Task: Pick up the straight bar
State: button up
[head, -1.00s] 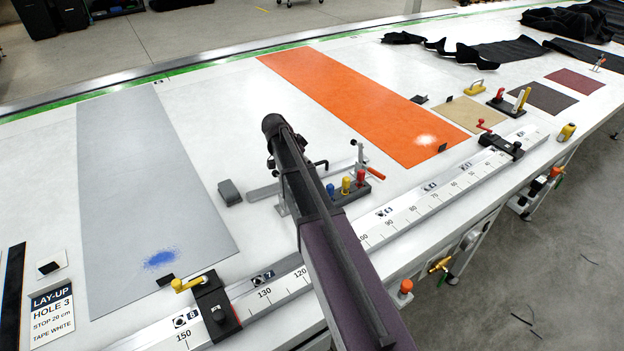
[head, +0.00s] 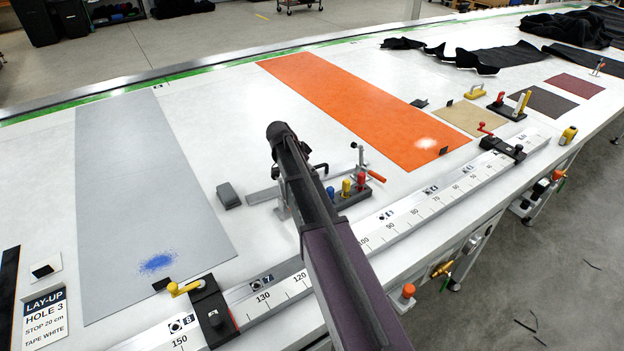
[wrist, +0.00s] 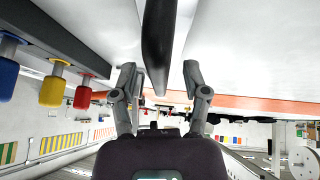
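A flat grey straight bar (head: 262,195) lies on the white table in the head view. Its right part is hidden behind my arm. My gripper's fingers are hidden by the arm in the head view. In the wrist view my gripper (wrist: 160,75) is open, with one finger on each side. A dark, narrow bar-like piece (wrist: 158,45) reaches down from the top of that view between the fingers, with a gap on both sides. I cannot tell whether it is the same bar.
A dark block with blue, yellow and red knobs (head: 347,189) stands close right of my arm, and also at the left of the wrist view (wrist: 55,88). A red-handled clamp (head: 366,165) stands behind it. A small grey block (head: 228,195) lies left; a scale rail (head: 400,218) runs in front.

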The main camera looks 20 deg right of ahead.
grip_shut()
jog(key=shift+r, duration=0.15)
notch_tip(320, 180, up, 7)
jog(key=p, duration=0.7)
jog(key=shift+r+p, duration=0.2)
jog(key=shift+p, duration=0.15)
jog(key=w+a, duration=0.2)
jog(key=a, duration=1.6)
jog(key=shift+f+b, duration=0.35)
